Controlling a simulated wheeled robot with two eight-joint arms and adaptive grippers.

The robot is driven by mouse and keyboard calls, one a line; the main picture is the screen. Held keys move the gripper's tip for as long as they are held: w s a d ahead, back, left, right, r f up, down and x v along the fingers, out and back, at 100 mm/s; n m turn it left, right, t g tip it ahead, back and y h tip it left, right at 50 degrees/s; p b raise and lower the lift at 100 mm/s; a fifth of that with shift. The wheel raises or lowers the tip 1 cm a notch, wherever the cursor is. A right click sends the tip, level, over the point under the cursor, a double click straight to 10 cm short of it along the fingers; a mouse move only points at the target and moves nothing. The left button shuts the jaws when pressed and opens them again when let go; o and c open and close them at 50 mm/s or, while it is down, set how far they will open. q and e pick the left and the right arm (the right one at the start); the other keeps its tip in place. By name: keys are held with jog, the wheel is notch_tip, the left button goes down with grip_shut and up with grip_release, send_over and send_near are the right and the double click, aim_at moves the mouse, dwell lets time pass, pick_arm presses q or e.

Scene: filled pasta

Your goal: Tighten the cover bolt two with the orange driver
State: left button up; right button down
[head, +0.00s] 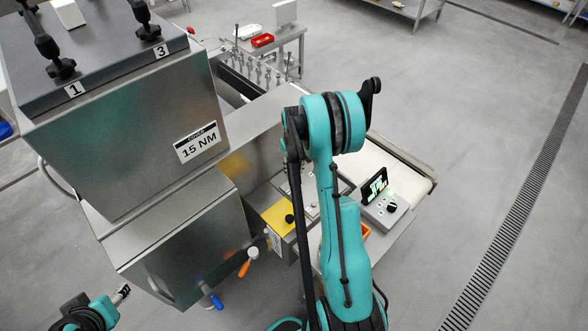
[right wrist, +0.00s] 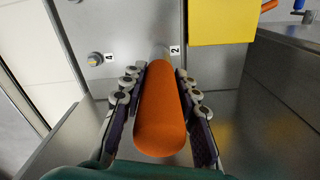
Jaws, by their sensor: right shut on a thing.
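In the right wrist view my right gripper (right wrist: 160,85) is shut on the orange driver (right wrist: 160,115), with its fingers on both sides of the orange handle. The driver's far end points at a grey panel (right wrist: 125,25) beside the label 2 (right wrist: 175,50). The handle hides its tip, so I cannot tell whether it touches bolt two. A bolt (right wrist: 95,59) sits beside label 4. In the head view my right arm hides the right gripper and driver. My left gripper (head: 123,292) is at the lower left, away from the machine; its opening is unclear.
A steel machine box (head: 135,130) carries a dark cover (head: 105,65) with knobs at 1 and 3 and a 15 NM label. A yellow panel (right wrist: 222,22) is close to the driver's right. Orange (head: 244,269) and blue (head: 216,301) handles stick out low in front. Open floor lies right.

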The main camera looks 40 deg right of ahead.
aim_at(294, 163)
jog(key=shift+f+b, duration=0.7)
jog(key=shift+f, duration=0.05)
dwell(0.7)
jog(key=shift+f+b, duration=0.1)
jog(key=shift+b, duration=0.45)
dwell(1.2)
jog(key=shift+r+p, duration=1.35)
jog(key=shift+r, duration=1.25)
jog(key=shift+f, duration=0.15)
